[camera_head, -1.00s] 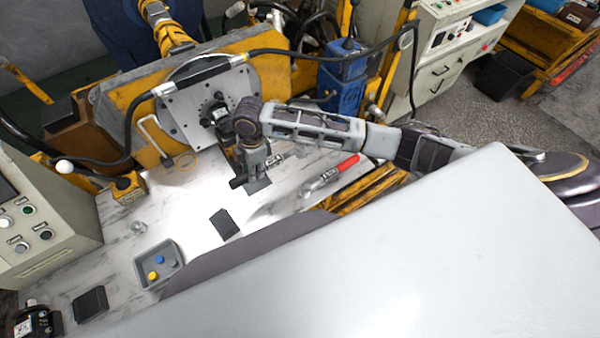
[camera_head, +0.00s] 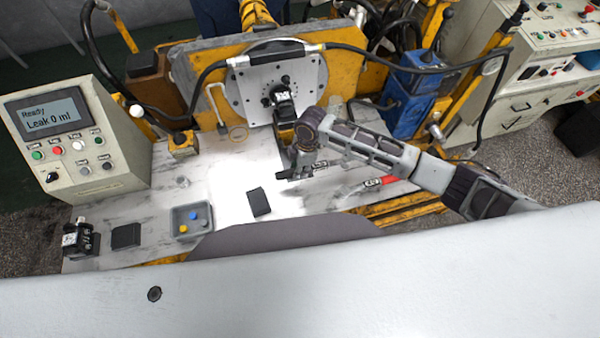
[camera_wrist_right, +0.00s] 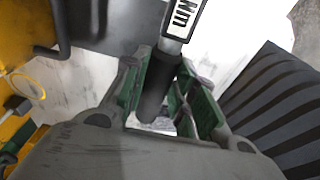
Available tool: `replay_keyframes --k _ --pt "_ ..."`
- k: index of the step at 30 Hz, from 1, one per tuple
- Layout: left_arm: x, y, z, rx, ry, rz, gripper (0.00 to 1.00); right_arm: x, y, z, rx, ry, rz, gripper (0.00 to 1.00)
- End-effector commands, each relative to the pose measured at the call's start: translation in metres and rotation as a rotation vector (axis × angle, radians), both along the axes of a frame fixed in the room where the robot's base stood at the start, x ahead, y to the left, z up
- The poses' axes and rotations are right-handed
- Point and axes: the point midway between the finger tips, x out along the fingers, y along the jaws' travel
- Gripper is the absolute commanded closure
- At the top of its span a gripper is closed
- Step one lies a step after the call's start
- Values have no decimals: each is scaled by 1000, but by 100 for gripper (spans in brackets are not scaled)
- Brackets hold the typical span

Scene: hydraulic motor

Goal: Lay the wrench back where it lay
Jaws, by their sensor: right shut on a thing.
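The wrench (camera_wrist_right: 155,88) has a black grip and a white label with "Nm" on it. In the right wrist view its grip lies between the green-lined fingers of my right gripper (camera_wrist_right: 165,100), which is shut on it. In the head view my right gripper (camera_head: 291,172) is over the workbench (camera_head: 228,165), in front of the mounted motor. A labelled part of the wrench (camera_head: 321,166) shows just right of the fingers; the arm hides much of it. I cannot tell whether the wrench touches the bench. My left gripper is out of view.
A red-handled tool (camera_head: 392,182) lies to the right, partly behind my arm. A dark pad (camera_head: 259,201) and a grey tray (camera_head: 192,220) with coloured pieces lie in front. The motor (camera_head: 284,103) on its round plate stands behind. A control box (camera_head: 80,140) stands left.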

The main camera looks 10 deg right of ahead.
Motion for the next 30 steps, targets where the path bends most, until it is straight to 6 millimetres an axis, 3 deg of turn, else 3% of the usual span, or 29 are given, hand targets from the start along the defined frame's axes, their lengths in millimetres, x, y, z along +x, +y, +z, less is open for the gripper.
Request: replay_keyframes --k 10,21,30 --pt "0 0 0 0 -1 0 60 0 0 -1 0 -1 0 100" --pt "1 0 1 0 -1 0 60 0 1 -33 1 0 0 100" --pt "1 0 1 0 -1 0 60 0 0 -37 0 -1 1 100"
